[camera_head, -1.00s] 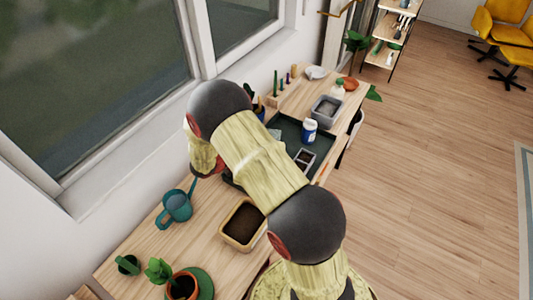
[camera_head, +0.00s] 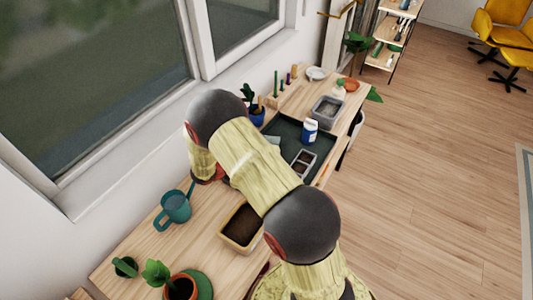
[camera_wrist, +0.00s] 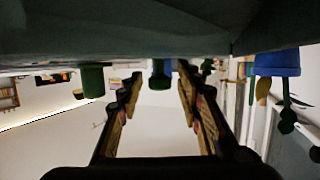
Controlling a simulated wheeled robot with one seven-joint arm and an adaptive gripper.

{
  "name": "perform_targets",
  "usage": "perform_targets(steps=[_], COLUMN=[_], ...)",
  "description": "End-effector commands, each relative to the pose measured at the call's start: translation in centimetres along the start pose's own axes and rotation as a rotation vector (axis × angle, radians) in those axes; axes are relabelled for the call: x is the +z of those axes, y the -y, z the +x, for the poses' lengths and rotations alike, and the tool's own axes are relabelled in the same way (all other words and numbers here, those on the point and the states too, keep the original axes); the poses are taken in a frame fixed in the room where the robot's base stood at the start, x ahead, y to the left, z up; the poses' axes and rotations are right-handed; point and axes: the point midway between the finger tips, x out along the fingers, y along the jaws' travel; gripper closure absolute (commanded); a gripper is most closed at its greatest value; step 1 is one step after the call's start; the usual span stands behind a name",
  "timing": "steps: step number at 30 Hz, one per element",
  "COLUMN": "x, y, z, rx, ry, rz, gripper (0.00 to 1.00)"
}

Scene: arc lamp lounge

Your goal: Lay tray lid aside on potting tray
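The dark potting tray (camera_head: 318,142) lies on the wooden bench in the head view, partly hidden by my arm. A small seed tray (camera_head: 304,161) with dark cells and a blue and white bottle (camera_head: 310,131) stand on it. A pale flat piece shows at the tray's left part beside my arm; I cannot tell whether it is the lid.
A soil-filled box (camera_head: 242,226), a teal watering can (camera_head: 174,208) and a potted plant (camera_head: 181,287) stand at the near end. A grey bin (camera_head: 326,110) and a blue plant pot (camera_head: 256,116) stand farther back. The window wall borders the bench's left; open floor lies right.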

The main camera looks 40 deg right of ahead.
Motion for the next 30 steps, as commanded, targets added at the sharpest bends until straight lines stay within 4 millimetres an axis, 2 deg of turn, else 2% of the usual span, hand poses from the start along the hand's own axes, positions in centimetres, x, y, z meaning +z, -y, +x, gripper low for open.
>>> perform_targets(steps=[11,14,24,30], x=[-0.3,-0.4,-0.5,-0.3], y=[0.0,0.1,0.1,0.1], z=[-0.3,-1.6,-8.5,-11.2], rx=[-0.001,-0.003,-0.004,-0.002], ry=[0.0,-0.001,0.0,0.0], rz=[0.001,0.0,0.0,0.0], gripper=[0.62,0.62,0.62,0.62])
